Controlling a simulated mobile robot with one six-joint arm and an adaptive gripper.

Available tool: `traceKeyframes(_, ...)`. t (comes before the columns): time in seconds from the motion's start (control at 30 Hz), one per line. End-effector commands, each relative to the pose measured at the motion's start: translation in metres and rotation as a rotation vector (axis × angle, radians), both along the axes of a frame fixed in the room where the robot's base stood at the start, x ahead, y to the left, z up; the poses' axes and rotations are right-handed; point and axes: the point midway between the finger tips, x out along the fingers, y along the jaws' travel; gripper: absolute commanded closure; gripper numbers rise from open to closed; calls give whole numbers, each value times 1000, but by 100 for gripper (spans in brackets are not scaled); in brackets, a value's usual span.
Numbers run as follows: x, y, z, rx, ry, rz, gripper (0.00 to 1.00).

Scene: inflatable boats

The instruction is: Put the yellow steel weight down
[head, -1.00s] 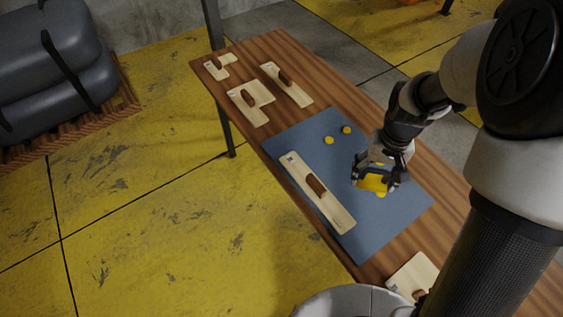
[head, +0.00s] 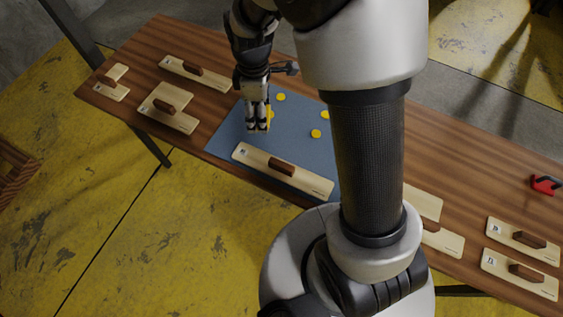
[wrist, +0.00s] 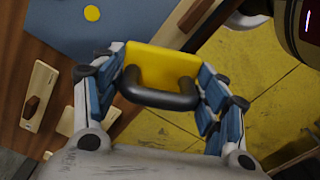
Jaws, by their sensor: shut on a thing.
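The yellow steel weight (wrist: 160,66) has a dark rounded handle and is held between the blue-padded fingers of my gripper (wrist: 157,92) in the wrist view. In the head view my gripper (head: 258,128) points down over the left part of the blue mat (head: 228,128) on the wooden table. There it mostly hides the weight. A yellow patch shows at its right side, and I cannot tell if it is the weight or a disc. The gap between weight and mat cannot be judged.
Yellow discs (head: 316,133) lie on the mat. A long pale board (head: 300,177) with a brown handle lies along its front edge. Smaller boards (head: 168,110) lie to the left and right. A red object with a black handle (head: 545,185) stands at the far right.

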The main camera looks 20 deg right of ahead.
Motion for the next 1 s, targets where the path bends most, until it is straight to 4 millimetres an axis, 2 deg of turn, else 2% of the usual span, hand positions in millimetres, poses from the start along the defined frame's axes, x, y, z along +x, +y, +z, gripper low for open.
traceKeyframes(0.3,4,25,7,0,-3,609,79)
traceKeyframes(0.5,5,38,11,-1,-2,932,79)
traceKeyframes(0.77,6,45,11,-1,-2,1131,79)
traceKeyframes(0.87,6,45,-1,0,0,1148,79)
traceKeyframes(1.0,5,45,-34,1,3,1148,79)
